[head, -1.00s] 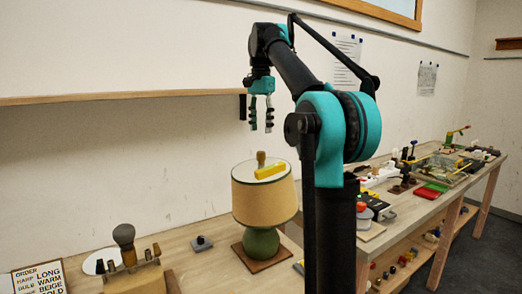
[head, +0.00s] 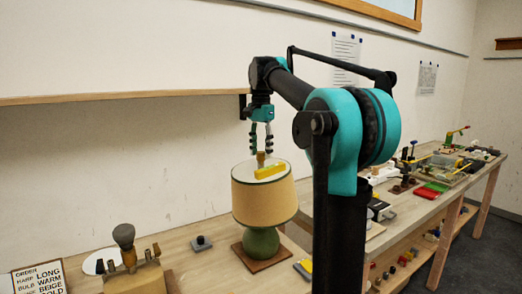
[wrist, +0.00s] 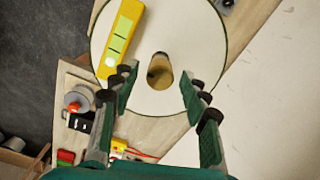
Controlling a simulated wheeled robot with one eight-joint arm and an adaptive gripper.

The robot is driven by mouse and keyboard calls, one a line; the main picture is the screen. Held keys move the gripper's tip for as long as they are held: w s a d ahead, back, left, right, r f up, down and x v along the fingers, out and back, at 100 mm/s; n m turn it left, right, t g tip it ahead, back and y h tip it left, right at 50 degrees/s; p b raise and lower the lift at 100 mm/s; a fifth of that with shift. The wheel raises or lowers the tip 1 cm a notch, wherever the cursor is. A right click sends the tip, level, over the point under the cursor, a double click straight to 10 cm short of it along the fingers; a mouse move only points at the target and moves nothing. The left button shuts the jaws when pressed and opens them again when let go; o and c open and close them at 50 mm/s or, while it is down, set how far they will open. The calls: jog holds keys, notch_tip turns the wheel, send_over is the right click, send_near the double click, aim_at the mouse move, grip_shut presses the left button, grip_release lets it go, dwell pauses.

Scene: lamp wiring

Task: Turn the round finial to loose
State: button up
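The table lamp with a beige shade (head: 263,203) and green base stands on a square brown board on the bench. The round wooden finial (head: 261,158) stands up from the middle of its white top. In the wrist view the finial (wrist: 160,72) shows from above as a tan cylinder. A yellow bar-shaped device (head: 269,172) lies on the lamp's top beside the finial. My gripper (head: 261,152) is open and points down above the lamp. In the wrist view my gripper (wrist: 157,95) has its fingers on either side of the finial, with gaps, not touching it.
A sign (head: 38,279) and a block holding a brush-like tool (head: 125,245) are at the lower left. A small grey box (head: 202,244) with a dark knob lies left of the lamp. Other bench items stand to the right.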

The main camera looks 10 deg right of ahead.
grip_shut()
jog(key=shift+n, duration=0.3)
jog(key=n, duration=0.8)
jog(key=shift+n, duration=0.4)
jog(key=n, duration=0.4)
jog(key=shift+n, duration=2.2)
